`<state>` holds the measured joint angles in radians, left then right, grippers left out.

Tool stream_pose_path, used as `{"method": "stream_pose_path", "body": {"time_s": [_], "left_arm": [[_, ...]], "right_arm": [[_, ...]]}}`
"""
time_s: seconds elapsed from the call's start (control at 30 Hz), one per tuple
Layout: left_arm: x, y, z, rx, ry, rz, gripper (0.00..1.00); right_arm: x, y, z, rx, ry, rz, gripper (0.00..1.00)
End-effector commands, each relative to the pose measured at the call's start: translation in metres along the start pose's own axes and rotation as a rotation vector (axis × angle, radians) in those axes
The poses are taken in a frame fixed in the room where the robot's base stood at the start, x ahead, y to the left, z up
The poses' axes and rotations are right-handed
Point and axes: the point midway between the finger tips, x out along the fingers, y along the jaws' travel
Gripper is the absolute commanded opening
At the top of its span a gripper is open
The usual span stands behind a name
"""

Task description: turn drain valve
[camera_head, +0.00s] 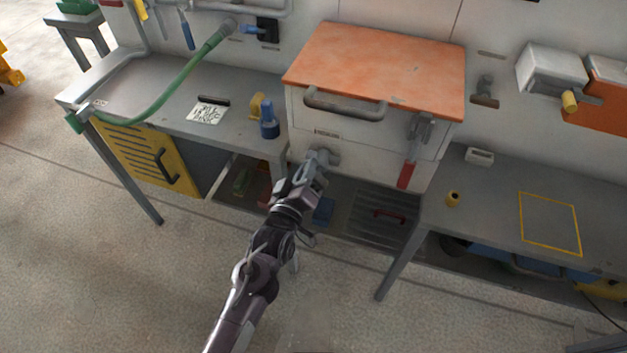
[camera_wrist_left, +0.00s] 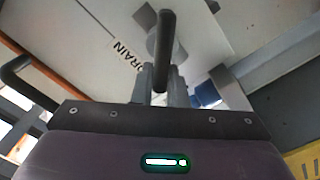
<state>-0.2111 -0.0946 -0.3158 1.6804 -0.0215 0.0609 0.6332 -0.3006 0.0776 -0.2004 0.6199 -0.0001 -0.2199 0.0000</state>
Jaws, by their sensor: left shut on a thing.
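The drain valve (camera_head: 326,157) sits low on the front of the white cabinet, under its orange top. My left gripper (camera_head: 313,172) reaches it from below and is shut on its handle. In the left wrist view the dark bar handle (camera_wrist_left: 166,38) stands between the two grey fingers (camera_wrist_left: 160,80). A label reading DRAIN (camera_wrist_left: 125,55) is on the white panel beside it. The fingers partly hide the valve's body. My right gripper is not in view.
A red-handled lever (camera_head: 408,170) hangs on the cabinet front to the right. A grey bar handle (camera_head: 345,105) crosses the upper front. Grey benches flank the cabinet; the left one (camera_head: 150,105) carries a green hose (camera_head: 165,97). The floor in front is open.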

Motion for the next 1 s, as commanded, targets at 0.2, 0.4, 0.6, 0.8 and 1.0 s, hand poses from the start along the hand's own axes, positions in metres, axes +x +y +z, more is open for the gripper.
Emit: {"method": "stream_pose_path", "body": {"time_s": [0.2,0.4,0.6,0.8,1.0], "left_arm": [[-0.001,-0.004,0.001,-0.137,-0.002,-0.002,0.00],[-0.001,-0.004,0.001,-0.142,-0.003,-0.002,0.00],[-0.001,-0.010,0.003,-0.375,-0.002,-0.004,0.00],[0.000,-0.013,0.004,-0.459,-0.002,-0.004,0.00],[0.000,-0.014,0.005,-0.479,-0.001,-0.007,0.00]], "right_arm": [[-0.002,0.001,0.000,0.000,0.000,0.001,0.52],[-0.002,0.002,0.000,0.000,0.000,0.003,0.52],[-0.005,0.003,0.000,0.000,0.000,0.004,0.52],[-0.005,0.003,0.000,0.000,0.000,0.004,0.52],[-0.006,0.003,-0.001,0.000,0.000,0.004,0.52]]}}
